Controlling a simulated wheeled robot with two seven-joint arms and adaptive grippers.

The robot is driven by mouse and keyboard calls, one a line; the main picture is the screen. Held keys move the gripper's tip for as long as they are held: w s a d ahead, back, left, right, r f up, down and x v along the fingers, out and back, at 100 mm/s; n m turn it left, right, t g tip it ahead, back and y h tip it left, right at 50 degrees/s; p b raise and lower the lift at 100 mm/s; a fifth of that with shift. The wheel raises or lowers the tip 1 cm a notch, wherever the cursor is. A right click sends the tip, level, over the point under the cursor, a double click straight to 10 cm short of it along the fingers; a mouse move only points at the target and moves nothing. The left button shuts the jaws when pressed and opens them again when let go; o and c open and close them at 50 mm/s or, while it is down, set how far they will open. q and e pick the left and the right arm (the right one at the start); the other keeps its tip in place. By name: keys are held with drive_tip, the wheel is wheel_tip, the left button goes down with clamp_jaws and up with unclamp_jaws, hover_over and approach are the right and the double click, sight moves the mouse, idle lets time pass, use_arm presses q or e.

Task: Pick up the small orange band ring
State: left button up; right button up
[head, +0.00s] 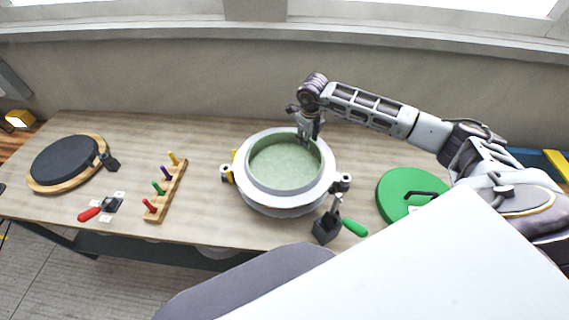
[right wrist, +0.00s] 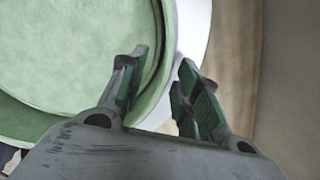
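I cannot make out a small orange band ring for certain in either view. A round white mould (head: 285,203) with a pale green hollow (head: 285,163) stands mid-table, and the green hollow also fills the left of the right wrist view (right wrist: 70,50). Small yellow-orange parts (head: 230,176) show at the mould's left side, too small to identify. My right gripper (head: 306,140) points down at the mould's back rim. In the right wrist view its fingers (right wrist: 160,85) are apart, with the rim between or beneath them; contact cannot be told. My left gripper is not in view.
A wooden rack with coloured pegs (head: 163,204) and a red-handled clamp (head: 92,213) lie to the left. A black disc (head: 64,160) lies further left. A green-handled clamp (head: 340,222) and a green disc (head: 395,191) are to the right. A wall stands behind.

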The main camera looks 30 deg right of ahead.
clamp_jaws()
drive_tip(key=shift+w+r, duration=0.1)
drive_tip(key=shift+r, duration=0.1)
drive_tip(key=shift+r, duration=0.75)
wheel_tip(320, 180, up, 8)
drive_tip(key=b, duration=0.2)
drive_tip(key=shift+r, duration=0.15)
idle(0.3)
